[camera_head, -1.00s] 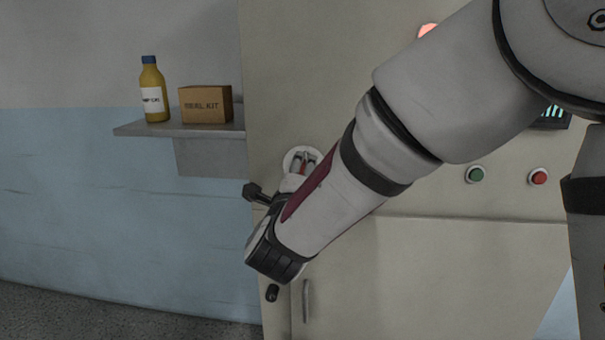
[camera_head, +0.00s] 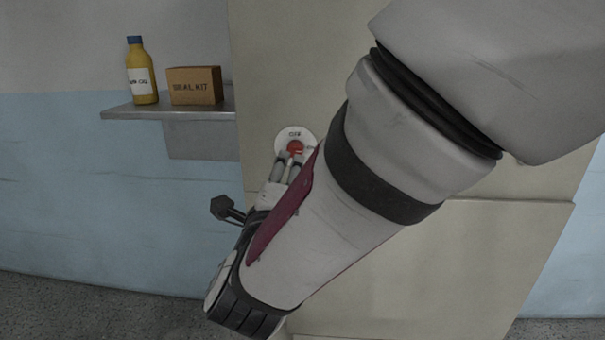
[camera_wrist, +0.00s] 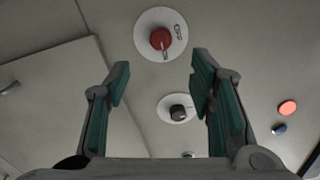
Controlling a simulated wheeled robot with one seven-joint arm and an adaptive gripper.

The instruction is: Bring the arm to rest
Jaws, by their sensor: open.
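My gripper (camera_head: 287,168) is in front of the pale cabinet (camera_head: 420,270), at the lower end of my arm, which runs down from the upper right. In the wrist view its two green-padded fingers (camera_wrist: 158,80) stand wide apart with nothing between them. A red knob (camera_head: 295,148) on a white round plate is just beyond the fingertips in the head view. In the wrist view the red knob (camera_wrist: 160,38) shows above the gap between the fingers, apart from both. A dark knob (camera_wrist: 178,112) on a white disc shows between the fingers, further back.
A shelf (camera_head: 170,114) on the left wall holds a yellow bottle (camera_head: 141,75) and a cardboard box (camera_head: 195,86). A cabinet door (camera_wrist: 60,110) with a handle (camera_wrist: 10,88) and two small round fittings (camera_wrist: 287,107) show in the wrist view. My arm hides much of the cabinet.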

